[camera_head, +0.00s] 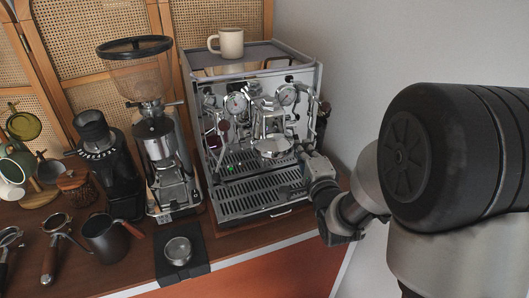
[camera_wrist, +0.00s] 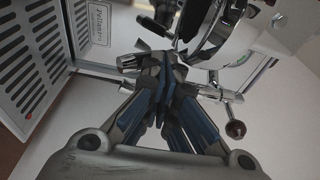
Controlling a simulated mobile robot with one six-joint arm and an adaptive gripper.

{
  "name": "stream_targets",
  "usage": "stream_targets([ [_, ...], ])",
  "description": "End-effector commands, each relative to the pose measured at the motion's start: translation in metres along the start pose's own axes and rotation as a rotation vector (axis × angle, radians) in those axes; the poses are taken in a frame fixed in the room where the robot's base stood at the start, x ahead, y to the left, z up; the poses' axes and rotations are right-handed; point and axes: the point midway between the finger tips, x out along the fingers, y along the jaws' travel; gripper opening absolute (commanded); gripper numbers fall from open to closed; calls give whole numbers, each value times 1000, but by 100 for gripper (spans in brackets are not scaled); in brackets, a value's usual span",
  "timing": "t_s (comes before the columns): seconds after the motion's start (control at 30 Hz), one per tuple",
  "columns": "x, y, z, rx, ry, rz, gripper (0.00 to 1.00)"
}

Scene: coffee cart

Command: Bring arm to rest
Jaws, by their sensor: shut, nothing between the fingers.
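My gripper (camera_head: 306,156) is at the right front of the espresso machine (camera_head: 262,180) in the head view, close to its group head (camera_head: 272,146). In the wrist view my gripper (camera_wrist: 168,75) shows its blue-padded fingers together, with nothing between them. Chrome parts of the espresso machine (camera_wrist: 218,92) lie just beyond the fingertips. I cannot tell whether they touch. My arm comes in from the right of the head view.
A beige mug (camera_head: 231,43) stands on top of the machine. A coffee grinder (camera_head: 158,140), a dark pitcher (camera_head: 104,240), a portafilter (camera_head: 52,250) and a tamping mat (camera_head: 166,268) are to the left. A bare wall is at the right.

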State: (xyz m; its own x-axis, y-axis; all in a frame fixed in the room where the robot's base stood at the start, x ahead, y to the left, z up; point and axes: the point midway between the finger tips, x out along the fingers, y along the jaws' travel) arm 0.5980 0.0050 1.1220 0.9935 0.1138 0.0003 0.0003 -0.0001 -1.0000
Motion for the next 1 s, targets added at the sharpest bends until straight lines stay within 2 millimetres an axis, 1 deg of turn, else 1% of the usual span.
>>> stream_targets([
  [0.13,-1,-2,0,-24,4,15,0],
  [0.27,-8,-7,-2,-125,15,79,0],
  [0.37,-20,-10,-4,-251,22,167,0],
  [0.47,-40,-13,-6,-396,14,274,0],
  [0.57,-69,-15,-7,-558,-17,402,0],
  [0.67,-110,-14,-6,-729,-85,544,0],
  [0.7,-128,-12,-4,-795,-123,600,0],
  [0.77,-158,-10,-1,-889,-191,679,0],
  [0.8,-179,-8,2,-947,-243,728,0],
  [0.87,-212,-4,7,-1031,-332,795,0],
  [0.9,-234,-2,10,-1081,-395,834,0],
  [0.97,-264,2,16,-1147,-489,880,0],
  [1.0,-283,4,19,-1185,-550,905,0],
])
